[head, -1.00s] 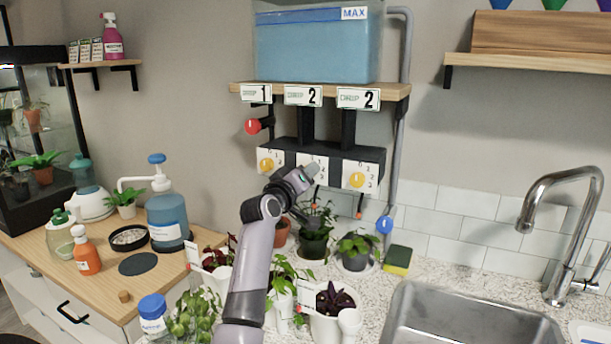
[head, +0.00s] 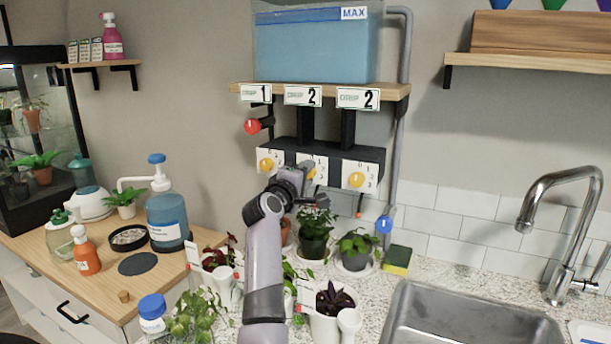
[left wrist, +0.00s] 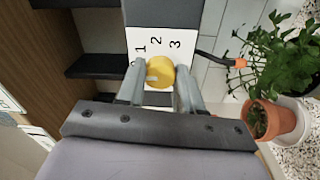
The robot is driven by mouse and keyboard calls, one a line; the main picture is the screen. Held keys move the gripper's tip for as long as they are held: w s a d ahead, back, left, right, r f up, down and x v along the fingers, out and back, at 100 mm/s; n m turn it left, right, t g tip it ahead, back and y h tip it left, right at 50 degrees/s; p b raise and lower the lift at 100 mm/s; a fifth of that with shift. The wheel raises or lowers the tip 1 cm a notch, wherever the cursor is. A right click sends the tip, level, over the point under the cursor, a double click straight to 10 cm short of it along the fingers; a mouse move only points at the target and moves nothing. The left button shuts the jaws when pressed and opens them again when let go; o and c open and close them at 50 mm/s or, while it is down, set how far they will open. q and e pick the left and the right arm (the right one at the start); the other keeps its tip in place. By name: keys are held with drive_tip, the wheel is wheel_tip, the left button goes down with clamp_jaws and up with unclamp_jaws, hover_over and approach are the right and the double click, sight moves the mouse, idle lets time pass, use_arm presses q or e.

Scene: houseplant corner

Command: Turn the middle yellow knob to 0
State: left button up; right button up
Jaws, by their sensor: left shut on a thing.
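The middle yellow knob (left wrist: 160,72) sits on a white dial plate (left wrist: 150,40) marked 1, 2 and 3 in the left wrist view; any 0 mark is hidden. My left gripper (left wrist: 157,82) is shut on this knob, one finger on each side. In the head view my left gripper (head: 302,178) is at the middle dial and covers part of it; a bit of the yellow knob (head: 311,174) shows. The left yellow knob (head: 266,164) and the right yellow knob (head: 356,180) are on their own plates at either side. My right gripper is not in view.
Signs reading 1, 2 and 2 hang on the shelf (head: 397,91) under the blue water tank (head: 315,45). A red ball handle (head: 252,126) sticks out at left. Potted plants (head: 315,230) stand below the dials, and a sink (head: 470,318) lies to the right.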

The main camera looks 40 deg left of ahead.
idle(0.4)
use_arm(q)
drive_tip(key=o, duration=1)
drive_tip(key=shift+o, duration=0.2)
drive_tip(key=b+v, duration=0.1)
drive_tip(key=v, duration=0.6)
drive_tip(key=shift+s+f, duration=0.1)
